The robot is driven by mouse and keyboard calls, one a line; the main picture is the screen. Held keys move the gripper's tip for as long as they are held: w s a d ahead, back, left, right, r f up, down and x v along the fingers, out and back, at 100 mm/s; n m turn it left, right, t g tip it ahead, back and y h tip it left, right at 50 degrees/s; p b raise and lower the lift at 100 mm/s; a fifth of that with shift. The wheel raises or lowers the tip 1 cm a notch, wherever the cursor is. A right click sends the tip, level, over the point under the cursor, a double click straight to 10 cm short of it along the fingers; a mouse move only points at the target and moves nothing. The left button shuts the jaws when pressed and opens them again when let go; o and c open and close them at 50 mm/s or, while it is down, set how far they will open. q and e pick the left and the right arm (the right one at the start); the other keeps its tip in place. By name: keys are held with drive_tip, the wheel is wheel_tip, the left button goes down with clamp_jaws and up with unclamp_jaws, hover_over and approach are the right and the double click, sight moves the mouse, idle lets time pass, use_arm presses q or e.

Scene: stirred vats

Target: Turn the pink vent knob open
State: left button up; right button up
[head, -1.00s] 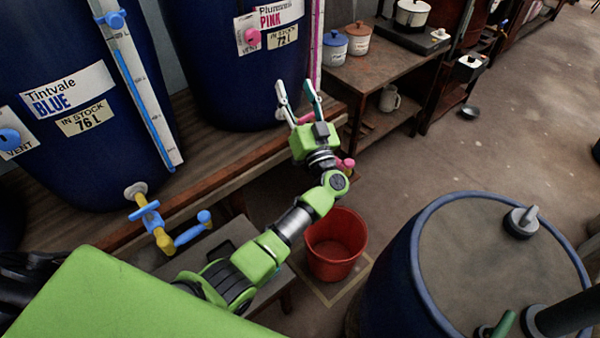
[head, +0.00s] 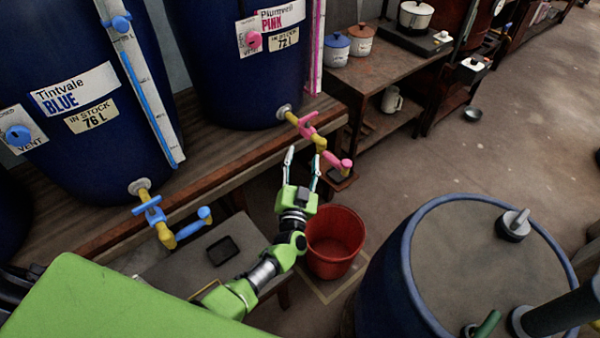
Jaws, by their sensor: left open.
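The pink vent knob (head: 254,41) sits on a white vent plate (head: 243,36) on the front of the dark blue Plumwell Pink vat (head: 213,80). My left gripper (head: 303,163) is open and empty, below and to the right of the knob and well apart from it. Its fingers point up, just below the vat's yellow and pink tap (head: 308,126). I cannot tell whether they touch the tap. My right gripper is not in view.
A red bucket (head: 336,238) stands on the floor below my left gripper. The Tintvale Blue vat (head: 70,150) with its blue vent knob (head: 18,136) is at left. A blue-rimmed drum (head: 408,270) stands at right.

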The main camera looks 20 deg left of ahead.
use_arm(q)
drive_tip(key=shift+g+h, duration=0.3)
drive_tip(key=shift+h, duration=0.2)
drive_tip(key=shift+s+d+f, duration=0.1)
drive_tip(key=shift+s+f, duration=0.2)
drive_tip(key=shift+f, duration=0.3)
drive_tip(key=shift+s+d+f, duration=0.1)
drive_tip(key=shift+s+f, duration=0.25)
drive_tip(key=shift+f, duration=0.25)
drive_tip(key=shift+s+f, duration=0.3)
drive_tip(key=shift+f, duration=0.3)
